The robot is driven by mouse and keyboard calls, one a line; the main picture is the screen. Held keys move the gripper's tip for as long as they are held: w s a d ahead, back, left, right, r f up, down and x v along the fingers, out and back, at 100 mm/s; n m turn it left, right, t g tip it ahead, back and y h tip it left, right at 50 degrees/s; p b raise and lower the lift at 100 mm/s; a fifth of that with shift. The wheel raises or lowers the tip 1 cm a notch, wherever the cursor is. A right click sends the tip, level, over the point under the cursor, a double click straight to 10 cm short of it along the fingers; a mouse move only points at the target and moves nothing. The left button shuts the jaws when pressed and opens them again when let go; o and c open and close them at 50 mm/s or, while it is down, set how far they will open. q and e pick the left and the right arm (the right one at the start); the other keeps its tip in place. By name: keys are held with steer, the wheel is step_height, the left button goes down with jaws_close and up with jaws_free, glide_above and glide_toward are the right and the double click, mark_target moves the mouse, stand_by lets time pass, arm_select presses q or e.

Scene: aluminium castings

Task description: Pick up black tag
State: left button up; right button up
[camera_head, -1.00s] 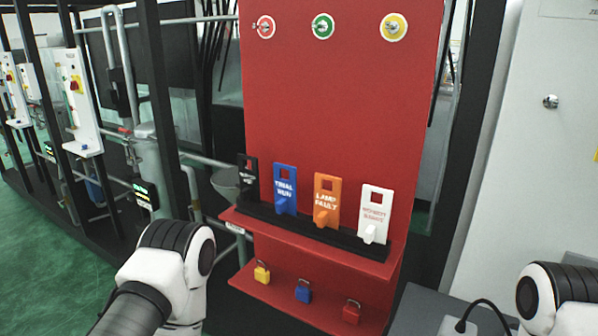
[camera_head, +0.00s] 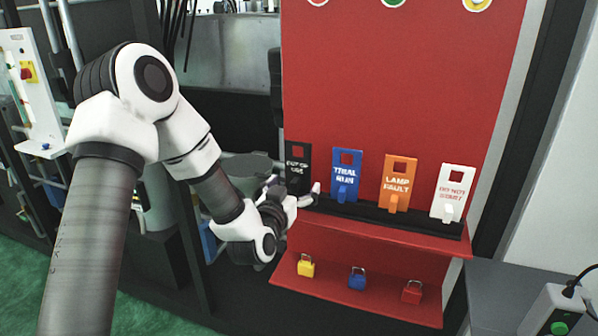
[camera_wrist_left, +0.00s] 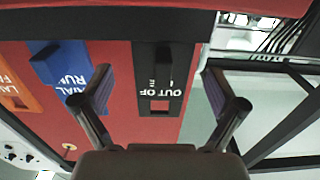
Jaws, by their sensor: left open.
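The black tag (camera_head: 297,157), marked "OUT OF" in white, stands upright at the left end of the black holder (camera_head: 395,217) on the red shelf. My left gripper (camera_head: 293,188) is open just in front of it and covers its lower part in the head view. In the left wrist view, the picture is upside down, and the black tag (camera_wrist_left: 163,75) lies between the two spread fingers of my left gripper (camera_wrist_left: 160,85). I cannot tell whether a finger touches it. My right gripper is not in view.
Blue (camera_head: 346,170), orange (camera_head: 397,180) and white (camera_head: 452,190) tags stand to the right in the same holder. The red panel (camera_head: 400,80) rises behind. A dark machine frame stands left.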

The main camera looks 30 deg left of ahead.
arm_select(q)
steer(key=shift+w+a, duration=0.5)
steer(key=shift+w, duration=0.4)
steer(key=shift+w+d+f, duration=0.1)
steer(key=shift+w, duration=0.05)
steer(key=c, duration=1.2)
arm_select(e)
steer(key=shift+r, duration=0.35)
arm_select(q)
steer(key=shift+c, duration=0.2)
